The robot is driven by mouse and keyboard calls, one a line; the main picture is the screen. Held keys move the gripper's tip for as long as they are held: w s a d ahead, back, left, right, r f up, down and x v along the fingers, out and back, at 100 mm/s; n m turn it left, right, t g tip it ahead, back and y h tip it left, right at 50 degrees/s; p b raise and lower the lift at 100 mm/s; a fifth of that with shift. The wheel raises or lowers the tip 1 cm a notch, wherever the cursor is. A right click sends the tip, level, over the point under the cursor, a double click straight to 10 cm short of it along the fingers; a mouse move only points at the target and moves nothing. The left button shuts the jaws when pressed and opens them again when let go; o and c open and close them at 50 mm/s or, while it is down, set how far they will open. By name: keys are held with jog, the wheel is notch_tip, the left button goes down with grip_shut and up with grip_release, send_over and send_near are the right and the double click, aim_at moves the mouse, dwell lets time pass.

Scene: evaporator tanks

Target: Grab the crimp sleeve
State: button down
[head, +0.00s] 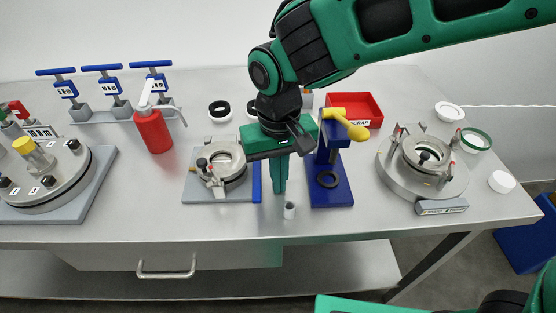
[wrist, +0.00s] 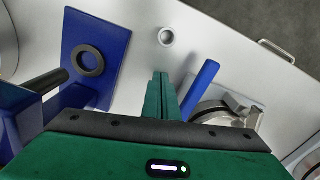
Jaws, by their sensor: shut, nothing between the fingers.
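The crimp sleeve (head: 289,210) is a small grey ring-like tube standing upright on the bench near its front edge. In the wrist view the sleeve (wrist: 166,36) shows from above as a pale ring with an open centre, beyond my fingertips. My gripper (head: 280,190) points down just behind and left of the sleeve in the head view, its green fingers together and empty. In the wrist view the fingers (wrist: 161,78) also lie together, apart from the sleeve.
A blue press (head: 333,190) with a yellow handle stands right of my gripper. A clamp fixture (head: 222,165) on a grey plate, with a blue bar (head: 256,182), is close on the left. A red scrap bin (head: 355,108) is behind. The bench front around the sleeve is clear.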

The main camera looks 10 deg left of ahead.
aim_at(289, 206)
jog(key=shift+s+d+r, duration=0.1)
jog(key=shift+s+d, duration=0.35)
jog(key=shift+s, duration=0.45)
jog(key=shift+s+d+r, duration=0.1)
jog(key=shift+s+d, duration=0.35)
jog(key=shift+s, duration=0.4)
jog(key=shift+s+d, duration=0.35)
jog(key=shift+s, duration=0.3)
jog(key=shift+s+d, duration=0.3)
jog(key=shift+s, duration=0.3)
